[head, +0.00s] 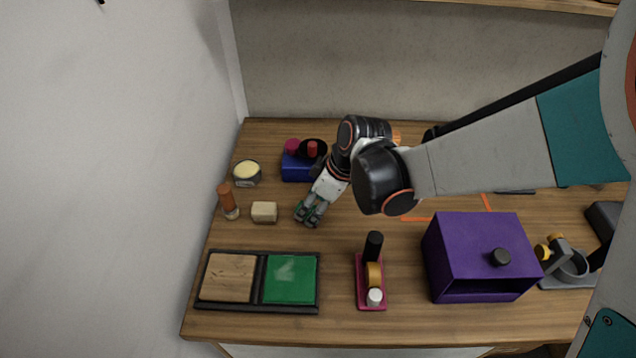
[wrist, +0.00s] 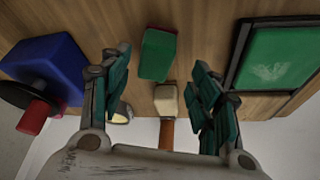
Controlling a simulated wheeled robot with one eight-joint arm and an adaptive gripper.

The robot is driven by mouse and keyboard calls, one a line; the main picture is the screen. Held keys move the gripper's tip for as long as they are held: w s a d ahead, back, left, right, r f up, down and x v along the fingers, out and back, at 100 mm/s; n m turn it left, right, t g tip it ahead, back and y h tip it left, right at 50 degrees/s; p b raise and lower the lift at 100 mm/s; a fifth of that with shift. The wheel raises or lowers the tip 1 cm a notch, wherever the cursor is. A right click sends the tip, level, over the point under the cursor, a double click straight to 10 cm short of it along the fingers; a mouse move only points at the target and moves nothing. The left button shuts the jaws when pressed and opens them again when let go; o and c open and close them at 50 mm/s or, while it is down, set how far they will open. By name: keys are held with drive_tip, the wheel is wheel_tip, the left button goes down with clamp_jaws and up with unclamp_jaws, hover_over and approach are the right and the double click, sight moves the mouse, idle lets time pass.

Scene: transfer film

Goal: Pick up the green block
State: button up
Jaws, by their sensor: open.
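The green block (wrist: 158,54) lies on the wooden table in the wrist view, with a narrow red edge along its top. It appears between my gripper's two fingers, with a gap on each side. My gripper (head: 310,216) is open and points down over the left middle of the table in the head view. In the wrist view my gripper's fingers (wrist: 158,92) are spread apart with nothing held. In the head view the block is mostly or wholly hidden by the fingers, and I cannot tell it from their green pads.
A black tray (head: 259,307) with wood and green panels, a pink stand (head: 360,292) and a purple box (head: 455,250) are in front.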

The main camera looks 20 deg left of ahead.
drive_tip(key=b+x, duration=0.1)
drive_tip(key=x, duration=0.1)
drive_tip(key=b+x, duration=0.1)
drive_tip(key=x, duration=0.1)
drive_tip(key=shift+w+a+f, duration=0.2)
drive_tip(key=shift+w+f, duration=0.05)
drive_tip(key=shift+f, duration=0.1)
drive_tip(key=c, duration=1.3)
drive_tip(key=shift+o, duration=0.2)
drive_tip(key=shift+r, duration=0.2)
wheel_tip(320, 180, up, 20)
drive_tip(key=p, duration=1.3)
drive_tip(key=shift+s+f, duration=0.1)
